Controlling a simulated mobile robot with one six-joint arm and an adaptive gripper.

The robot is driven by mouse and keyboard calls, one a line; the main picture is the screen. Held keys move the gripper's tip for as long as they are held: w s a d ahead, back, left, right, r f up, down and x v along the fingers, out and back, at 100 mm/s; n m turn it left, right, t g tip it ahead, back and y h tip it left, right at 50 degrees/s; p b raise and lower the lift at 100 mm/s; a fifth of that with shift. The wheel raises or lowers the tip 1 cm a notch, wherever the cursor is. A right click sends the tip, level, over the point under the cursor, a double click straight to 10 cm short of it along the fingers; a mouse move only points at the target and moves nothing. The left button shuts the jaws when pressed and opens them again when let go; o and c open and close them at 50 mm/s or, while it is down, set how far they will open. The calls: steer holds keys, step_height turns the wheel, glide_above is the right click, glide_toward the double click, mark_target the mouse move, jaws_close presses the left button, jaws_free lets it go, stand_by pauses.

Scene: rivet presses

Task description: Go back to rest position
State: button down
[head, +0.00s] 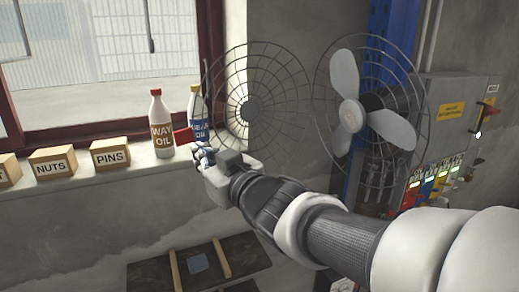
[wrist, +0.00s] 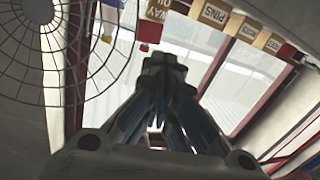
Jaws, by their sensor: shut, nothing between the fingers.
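My gripper (head: 203,156) is at the end of my outstretched arm, in front of the window sill. In the head view it is just below and right of the WAY OIL bottle (head: 160,124) and overlaps the foot of a second bottle with a blue label (head: 196,108). In the wrist view my gripper (wrist: 164,66) has its dark fingers together, with nothing seen between them. A small red piece (head: 182,136) shows beside the fingertips; I cannot tell what it belongs to.
Boxes marked PINS (head: 110,153) and NUTS (head: 52,162) stand on the sill. A fan (head: 350,110) and a round wire grille (head: 252,108) are close above my arm. A control panel (head: 462,135) is on the right. A dark wooden surface (head: 150,273) lies below.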

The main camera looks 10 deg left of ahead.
steer(key=s+d+f+m+h+b, duration=0.3)
steer(key=d+f+m+h+b, duration=0.15)
steer(key=d+f, duration=0.6)
steer(key=s+d+f+m+h+b, duration=0.25)
steer(key=d+f+h+b, duration=0.35)
steer(key=d, duration=0.8)
steer(key=s+d+f+m+g+h+b, duration=0.1)
steer(key=s+d+f+g+b, duration=0.2)
steer(key=s+f, duration=0.7)
steer(key=s+d+f+m+g+h+b, duration=0.1)
steer(key=s+d+f+m+g+b, duration=0.1)
steer(key=s+f, duration=0.8)
steer(key=d+g+b, duration=0.1)
steer(key=d+g, duration=0.1)
steer(key=d, duration=0.1)
steer(key=shift+f+g, duration=0.3)
steer(key=shift+g, duration=0.1)
